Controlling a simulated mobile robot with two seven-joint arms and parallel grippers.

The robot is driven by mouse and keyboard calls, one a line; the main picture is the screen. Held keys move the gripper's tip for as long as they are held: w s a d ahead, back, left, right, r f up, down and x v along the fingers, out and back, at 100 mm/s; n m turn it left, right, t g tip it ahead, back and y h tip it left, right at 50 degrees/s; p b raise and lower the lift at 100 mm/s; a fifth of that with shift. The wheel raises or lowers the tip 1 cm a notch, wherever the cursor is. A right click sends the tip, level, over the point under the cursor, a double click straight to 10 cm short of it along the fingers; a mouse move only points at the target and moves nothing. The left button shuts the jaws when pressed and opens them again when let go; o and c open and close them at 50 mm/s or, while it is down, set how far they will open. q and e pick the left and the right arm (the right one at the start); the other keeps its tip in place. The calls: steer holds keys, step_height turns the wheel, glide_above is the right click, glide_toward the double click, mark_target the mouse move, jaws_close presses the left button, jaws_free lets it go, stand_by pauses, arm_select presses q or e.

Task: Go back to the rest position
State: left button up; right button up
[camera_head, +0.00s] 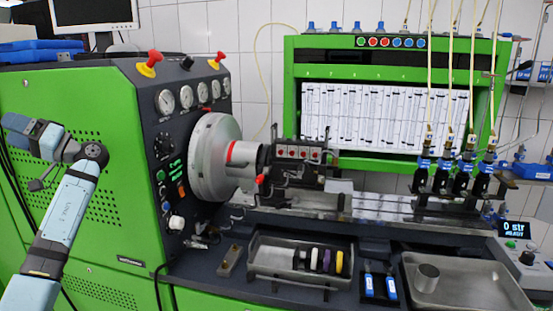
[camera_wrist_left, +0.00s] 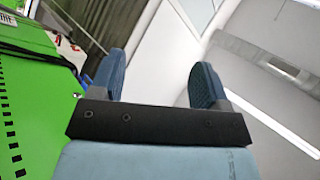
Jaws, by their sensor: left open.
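My left arm rises from the bottom left of the head view and bends back toward the left edge. My left gripper (camera_head: 18,124) is at that edge, in front of the green side panel (camera_head: 95,105) of the test bench. In the left wrist view the two blue fingers of the left gripper (camera_wrist_left: 157,78) stand wide apart with nothing between them. Beyond them are a pale wall and ceiling, with a green panel (camera_wrist_left: 38,90) at the left. My right gripper is in neither view.
A monitor (camera_head: 95,14) and blue boxes (camera_head: 40,50) stand on top of the green cabinet. A tray with several coloured rings (camera_head: 300,262) and a metal tray (camera_head: 470,287) with a cylinder (camera_head: 427,277) lie along the bench front. Gauges and knobs line the dark control panel (camera_head: 180,130).

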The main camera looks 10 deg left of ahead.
arm_select(q)
steer(key=w+d+f+m+t+h, duration=0.1)
steer(key=w+f+m+t, duration=0.1)
steer(key=f+m+t, duration=0.9)
steer(key=w+d+f+m+t, duration=0.1)
steer(key=w+f+m+t, duration=0.1)
steer(key=f+m+t, duration=0.75)
steer(key=s+d+f+m+t+h, duration=0.1)
steer(key=s+d+f+h, duration=0.3)
steer(key=f, duration=0.6)
steer(key=s+d+f+m+t+h, duration=0.1)
steer(key=s+d+f+h, duration=0.1)
steer(key=d+f+h, duration=0.6)
steer(key=s+d+f+m+t+h, duration=0.2)
steer(key=s+d+f, duration=0.15)
steer(key=f, duration=0.85)
steer(key=s+d+f+n+g+h, duration=0.15)
steer(key=s+d+f+h, duration=0.3)
steer(key=s+d, duration=0.45)
steer(key=s+d+f+g+h, duration=0.2)
steer(key=s+d+f+h, duration=0.35)
steer(key=s, duration=0.65)
steer(key=w+d+r+n+t+y, duration=0.15)
steer(key=d+n, duration=0.35)
steer(key=d, duration=0.9)
step_height(320, 180, up, 11)
steer(key=p, duration=1.3)
steer(key=shift+s+a+r, duration=0.15)
steer(key=shift+a, duration=0.05)
